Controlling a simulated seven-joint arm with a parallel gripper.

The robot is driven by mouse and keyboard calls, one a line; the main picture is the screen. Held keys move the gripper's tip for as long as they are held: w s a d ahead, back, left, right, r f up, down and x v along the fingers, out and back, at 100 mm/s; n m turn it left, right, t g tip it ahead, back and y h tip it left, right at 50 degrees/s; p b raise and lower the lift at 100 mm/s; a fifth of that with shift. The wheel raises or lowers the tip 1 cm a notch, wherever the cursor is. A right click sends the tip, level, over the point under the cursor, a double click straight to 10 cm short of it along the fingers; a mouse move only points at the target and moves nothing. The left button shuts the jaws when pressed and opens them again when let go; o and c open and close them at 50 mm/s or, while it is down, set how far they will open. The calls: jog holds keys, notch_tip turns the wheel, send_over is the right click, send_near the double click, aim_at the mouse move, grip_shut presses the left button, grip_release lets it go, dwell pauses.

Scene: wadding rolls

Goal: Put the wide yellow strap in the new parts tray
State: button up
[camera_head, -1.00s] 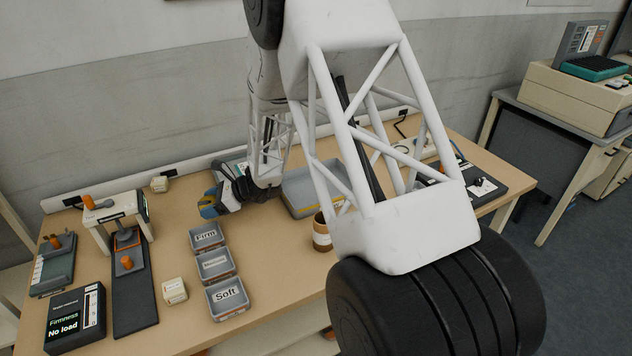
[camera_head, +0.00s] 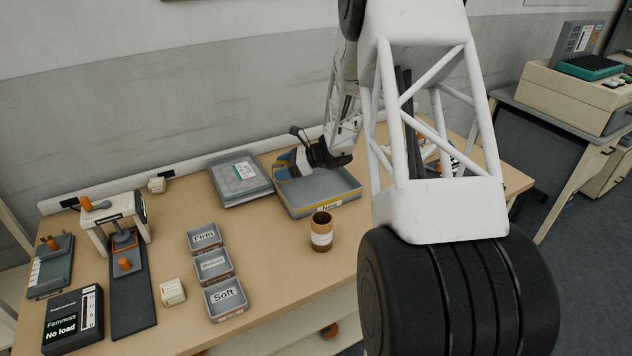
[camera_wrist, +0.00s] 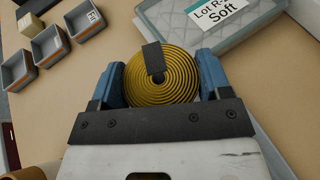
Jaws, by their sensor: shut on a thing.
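The yellow strap (camera_wrist: 160,86) is a coiled roll with a dark tab across its top. In the wrist view it sits between the two blue fingers of my gripper (camera_wrist: 161,78), which is shut on it. In the head view my gripper (camera_head: 287,163) is at the back left of the new parts tray (camera_head: 330,208), a grey tray with a yellow band and a "New" label. The strap cannot be made out there, and the height of my gripper over the tray is hard to tell.
A grey box (camera_head: 240,183) with a clear lid, labelled "Soft" in the wrist view (camera_wrist: 250,22), stands left of the tray. A brown cup-like roll (camera_head: 321,232) stands in front. Three small labelled bins (camera_head: 228,313) and a test press (camera_head: 115,215) are further left.

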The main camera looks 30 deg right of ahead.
jog(key=r, duration=0.1)
send_over(316, 191)
jog(key=shift+r+m+t+h, duration=0.2)
jog(key=shift+m+t+h, duration=0.1)
jog(key=shift+t, duration=0.1)
jog(key=shift+f, duration=3.15)
jog(key=shift+f, duration=1.85)
jog(key=shift+f, duration=0.1)
jog(key=o, duration=0.9)
